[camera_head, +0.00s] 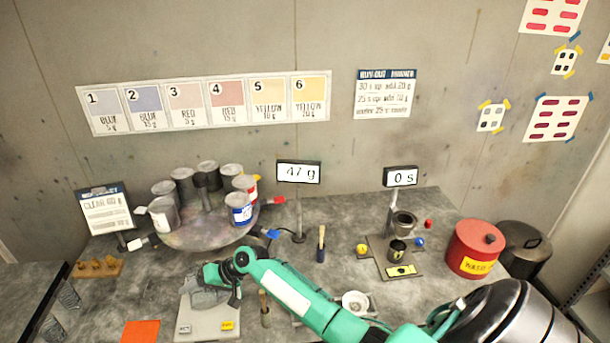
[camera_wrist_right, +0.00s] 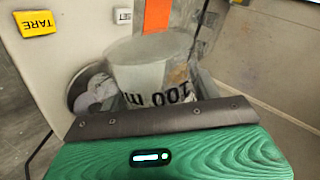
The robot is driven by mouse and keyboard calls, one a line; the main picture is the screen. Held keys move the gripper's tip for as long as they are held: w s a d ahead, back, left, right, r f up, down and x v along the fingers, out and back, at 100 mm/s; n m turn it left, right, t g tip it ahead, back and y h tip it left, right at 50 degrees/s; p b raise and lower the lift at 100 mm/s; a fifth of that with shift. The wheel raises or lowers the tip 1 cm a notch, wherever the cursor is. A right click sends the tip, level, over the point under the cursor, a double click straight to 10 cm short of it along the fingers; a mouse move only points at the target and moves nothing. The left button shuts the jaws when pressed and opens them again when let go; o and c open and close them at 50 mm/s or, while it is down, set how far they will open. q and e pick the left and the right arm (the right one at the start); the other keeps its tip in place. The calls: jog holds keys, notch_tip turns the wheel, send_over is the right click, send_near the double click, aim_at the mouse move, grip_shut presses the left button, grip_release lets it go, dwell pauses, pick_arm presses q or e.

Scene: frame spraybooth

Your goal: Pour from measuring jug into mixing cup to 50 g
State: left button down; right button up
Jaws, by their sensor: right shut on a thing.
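My right gripper (camera_head: 228,284) reaches in from the right and is over the scale (camera_head: 205,326). In the wrist view it is shut on a translucent measuring jug (camera_wrist_right: 152,68) with black "100 m" lettering, which appears upside down there. The scale also shows in the wrist view, with a yellow TARE button (camera_wrist_right: 36,23). The display (camera_head: 298,172) reads 47 g. Grey shapes sit under the gripper on the scale; I cannot tell the mixing cup apart from the jug there, as the gripper partly hides them. My left gripper is not in view.
A turntable (camera_head: 193,236) with several paint cans stands behind the scale. A timer (camera_head: 400,177) reads 0 s. A red waste bin (camera_head: 474,250) stands at the right. A white bowl (camera_head: 355,303) is near my arm. An orange sheet (camera_head: 141,332) lies left of the scale.

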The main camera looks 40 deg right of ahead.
dwell(0.9)
jog(key=shift+f+n+t+b, duration=0.25)
jog(key=shift+n+t+b, duration=0.05)
jog(key=shift+b, duration=0.3)
jog(key=shift+r, duration=0.1)
jog(key=shift+f+t+b, duration=0.2)
jog(key=shift+t+b, duration=0.1)
jog(key=shift+b, duration=0.15)
jog(key=b, duration=0.1)
jog(key=n+t+b, duration=0.1)
jog(key=b, duration=0.1)
jog(key=shift+f+n+t+h, duration=0.3)
jog(key=shift+r, duration=0.1)
